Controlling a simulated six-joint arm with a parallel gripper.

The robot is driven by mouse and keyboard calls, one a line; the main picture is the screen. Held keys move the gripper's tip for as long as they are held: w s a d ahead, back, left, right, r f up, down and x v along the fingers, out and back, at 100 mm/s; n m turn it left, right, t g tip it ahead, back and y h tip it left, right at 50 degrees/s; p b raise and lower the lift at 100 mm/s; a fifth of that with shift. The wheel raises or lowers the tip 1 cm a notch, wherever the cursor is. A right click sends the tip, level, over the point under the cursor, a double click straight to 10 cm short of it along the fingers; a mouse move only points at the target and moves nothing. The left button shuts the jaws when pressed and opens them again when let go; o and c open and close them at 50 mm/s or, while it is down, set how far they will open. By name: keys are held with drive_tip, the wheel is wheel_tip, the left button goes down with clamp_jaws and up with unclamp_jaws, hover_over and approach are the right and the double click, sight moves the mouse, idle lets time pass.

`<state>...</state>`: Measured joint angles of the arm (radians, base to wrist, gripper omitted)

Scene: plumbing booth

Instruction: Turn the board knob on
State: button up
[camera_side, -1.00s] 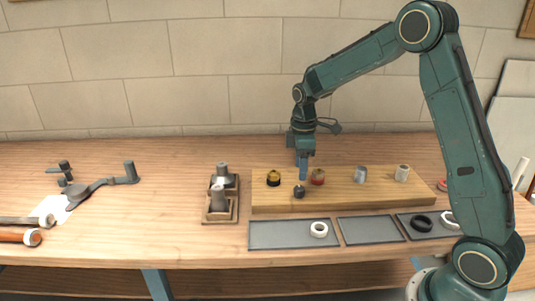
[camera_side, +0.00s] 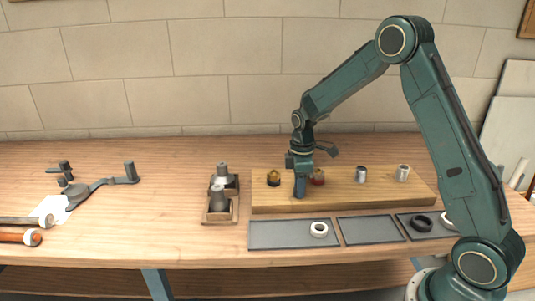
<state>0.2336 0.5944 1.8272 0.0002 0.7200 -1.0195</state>
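The wooden board (camera_side: 345,197) lies on the bench and bears a row of small fittings. My gripper (camera_side: 300,193) points down at the front left part of the board. Its fingers are where the small dark knob showed earlier, and they hide that knob. I cannot tell whether the fingers are open or closed on it. A black and brass fitting (camera_side: 273,178) stands just left of my gripper. A red fitting (camera_side: 318,177) is just right of it, partly behind it.
Two metal cylinders (camera_side: 361,174) (camera_side: 402,172) stand on the board's right part. Grey trays (camera_side: 370,230) lie in front, with a white ring (camera_side: 319,229) and a black ring (camera_side: 421,223). A wooden holder (camera_side: 220,216) with metal parts stands left. The bench between holder and left-hand tools is clear.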

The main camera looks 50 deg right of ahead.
drive_tip(key=c, duration=0.5)
drive_tip(key=shift+m, duration=0.4)
drive_tip(key=m, duration=0.6)
drive_tip(key=shift+m, duration=0.4)
drive_tip(key=m, duration=0.5)
drive_tip(key=shift+m, duration=0.3)
drive_tip(key=m, duration=0.4)
drive_tip(key=shift+m, duration=0.4)
